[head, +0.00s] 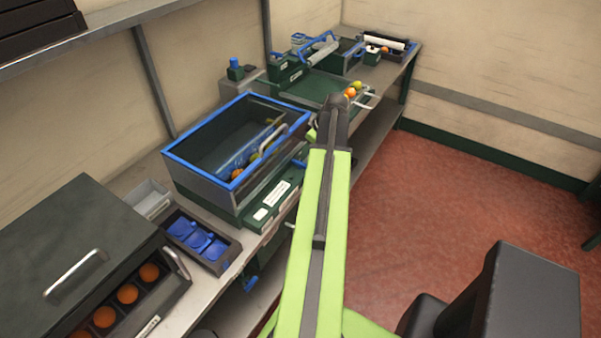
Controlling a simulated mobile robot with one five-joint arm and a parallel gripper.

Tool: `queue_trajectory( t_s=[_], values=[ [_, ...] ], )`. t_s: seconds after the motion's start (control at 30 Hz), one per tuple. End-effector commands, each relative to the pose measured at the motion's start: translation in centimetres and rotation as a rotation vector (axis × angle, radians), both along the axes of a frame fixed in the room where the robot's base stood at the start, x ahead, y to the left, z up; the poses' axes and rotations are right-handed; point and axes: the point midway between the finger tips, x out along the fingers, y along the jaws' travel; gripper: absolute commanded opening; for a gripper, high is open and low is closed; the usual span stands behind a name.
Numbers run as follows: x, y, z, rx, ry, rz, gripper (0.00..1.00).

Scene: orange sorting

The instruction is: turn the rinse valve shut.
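The rinse valve is not clear to me in the head view. A blue fitting (250,283) shows under the front edge of the bench, and a small green block with a blue knob (235,63) stands behind the blue-rimmed tank; I cannot tell which is the valve or how either is turned. My gripper (335,105) is the dark end of my green arm, seen from behind above the bench's front edge, right of the tank. Its fingers are not distinct, and what lies behind it is hidden.
The blue-rimmed tank (200,177) holds some oranges. A dark cabinet (75,240) with oranges in its drawer stands at the near left, beside a tray of blue pieces (222,262). A green tray (315,88) lies farther back. Red floor (460,210) is open to the right.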

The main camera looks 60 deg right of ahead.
Motion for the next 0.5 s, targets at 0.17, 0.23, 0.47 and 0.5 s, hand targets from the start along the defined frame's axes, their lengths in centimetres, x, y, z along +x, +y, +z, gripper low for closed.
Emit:
queue_trajectory(
  t_s=[0.17, 0.23, 0.47, 0.5],
  values=[
    [1.6, -0.1, -4.9, -0.001, 0.0, 0.002, 0.36],
    [2.1, -0.1, -6.1, -0.001, 0.0, 0.001, 0.36],
    [2.9, -0.1, -7.3, -0.001, 0.0, 0.0, 0.36],
    [3.0, -0.1, -7.2, -0.001, 0.0, 0.0, 0.36]
  ],
)
